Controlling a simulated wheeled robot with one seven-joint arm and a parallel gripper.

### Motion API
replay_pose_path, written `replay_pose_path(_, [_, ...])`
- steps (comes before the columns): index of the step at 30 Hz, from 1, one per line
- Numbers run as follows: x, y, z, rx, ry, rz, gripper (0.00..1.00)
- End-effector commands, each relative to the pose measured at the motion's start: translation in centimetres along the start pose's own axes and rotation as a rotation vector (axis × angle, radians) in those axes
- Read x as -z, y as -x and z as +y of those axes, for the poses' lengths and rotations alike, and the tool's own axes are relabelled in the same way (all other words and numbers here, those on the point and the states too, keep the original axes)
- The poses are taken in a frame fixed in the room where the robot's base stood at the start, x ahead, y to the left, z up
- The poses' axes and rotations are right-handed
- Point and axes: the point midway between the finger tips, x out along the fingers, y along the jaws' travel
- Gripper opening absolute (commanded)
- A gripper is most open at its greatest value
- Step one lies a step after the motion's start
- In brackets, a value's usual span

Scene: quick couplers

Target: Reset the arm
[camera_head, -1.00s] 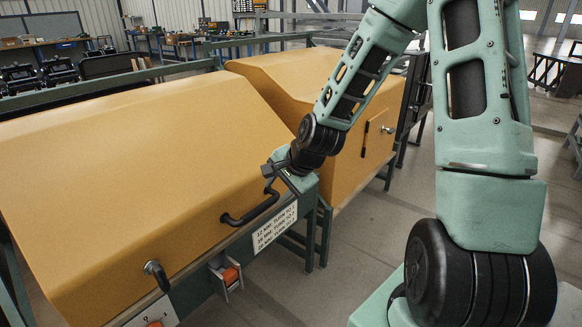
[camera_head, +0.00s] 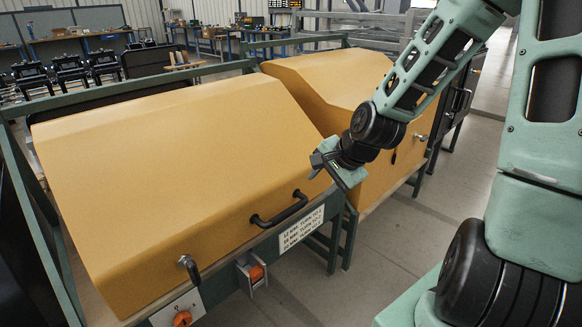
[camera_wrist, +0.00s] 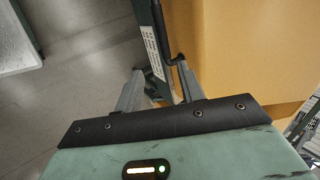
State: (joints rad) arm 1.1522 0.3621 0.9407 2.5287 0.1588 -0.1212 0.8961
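My gripper (camera_head: 326,168) hangs in the air near the front right corner of the near yellow cover (camera_head: 170,170). In the wrist view its two fingers (camera_wrist: 160,88) are apart. Nothing is held between them; a green rail with a white label shows behind the gap. The cover is down, with a black bar handle (camera_head: 280,210) on its front face. The handle is to the left of and below my gripper in the head view, and it shows beyond the fingers in the wrist view (camera_wrist: 172,42). My gripper looks clear of it.
A second yellow cover (camera_head: 335,90) stands behind my arm. A white label plate (camera_head: 300,228), an orange part in a bracket (camera_head: 256,273) and an orange knob (camera_head: 182,318) are on the front rail. A dark latch (camera_head: 188,268) is at left. Floor at right is open.

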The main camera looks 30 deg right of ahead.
Motion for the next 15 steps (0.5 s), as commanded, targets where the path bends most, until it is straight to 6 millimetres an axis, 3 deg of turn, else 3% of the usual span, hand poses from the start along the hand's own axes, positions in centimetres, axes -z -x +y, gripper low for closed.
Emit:
replay_pose_path(8, [-0.6, -0.1, 0.0, -0.009, 0.027, -0.008, 0.39])
replay_pose_path(11, [-2.6, -0.2, 0.0, -0.039, 0.124, -0.038, 0.39])
replay_pose_path(15, [-7.3, 0.0, 0.4, -0.108, 0.363, -0.107, 0.39])
